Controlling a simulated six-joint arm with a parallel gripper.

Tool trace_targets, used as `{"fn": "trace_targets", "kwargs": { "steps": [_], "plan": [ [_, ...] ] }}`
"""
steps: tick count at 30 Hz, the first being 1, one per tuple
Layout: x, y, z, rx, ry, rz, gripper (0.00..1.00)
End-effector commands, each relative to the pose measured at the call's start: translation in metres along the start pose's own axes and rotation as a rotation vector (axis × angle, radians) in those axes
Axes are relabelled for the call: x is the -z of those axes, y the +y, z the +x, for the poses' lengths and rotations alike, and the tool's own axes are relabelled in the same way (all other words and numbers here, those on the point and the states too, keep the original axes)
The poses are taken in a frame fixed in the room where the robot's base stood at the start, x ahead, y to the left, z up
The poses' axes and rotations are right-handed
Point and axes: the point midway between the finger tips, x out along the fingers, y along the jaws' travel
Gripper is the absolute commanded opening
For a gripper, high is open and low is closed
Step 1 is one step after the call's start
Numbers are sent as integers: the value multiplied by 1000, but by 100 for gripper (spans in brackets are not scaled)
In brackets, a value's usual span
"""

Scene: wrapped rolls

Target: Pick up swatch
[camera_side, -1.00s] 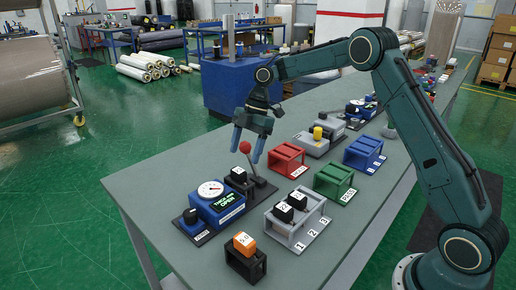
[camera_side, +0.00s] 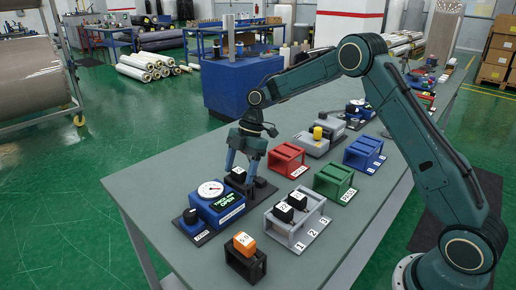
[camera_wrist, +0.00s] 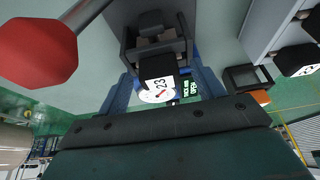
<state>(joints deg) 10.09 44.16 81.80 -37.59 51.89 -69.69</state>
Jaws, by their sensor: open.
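A black swatch (camera_wrist: 156,66) with a white label reading 23 sits in a dark holder (camera_wrist: 130,56) at the blue gauge device, seen in the wrist view. In the side view the swatch (camera_side: 237,174) shows partly behind my fingers. My gripper (camera_side: 241,170) is open and low over the device, with one finger on each side of the swatch. In the wrist view a gap shows beside the swatch; contact cannot be told. The blue device (camera_side: 214,208) has a round white dial and a green display whose lower line reads OPEN.
A red lever knob (camera_wrist: 38,52) stands close beside my gripper in the wrist view. A grey rack (camera_side: 298,226) holds black labelled blocks. An orange block (camera_side: 244,242) sits in a black holder in front. Red (camera_side: 287,160), green (camera_side: 333,181) and blue (camera_side: 364,154) racks stand farther back.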

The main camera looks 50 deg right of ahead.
Motion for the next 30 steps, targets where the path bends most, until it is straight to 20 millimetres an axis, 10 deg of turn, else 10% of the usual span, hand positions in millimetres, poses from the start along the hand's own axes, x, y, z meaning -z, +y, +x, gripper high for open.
{"fn": "trace_targets", "kwargs": {
  "steps": [14, 21, 30],
  "plan": [
    [0, 0, 0, 0, 0, 0, 67],
    [0, 0, 0, 0, 0, 0, 22],
    [0, 0, 0, 0, 0, 0, 15]
  ]
}}
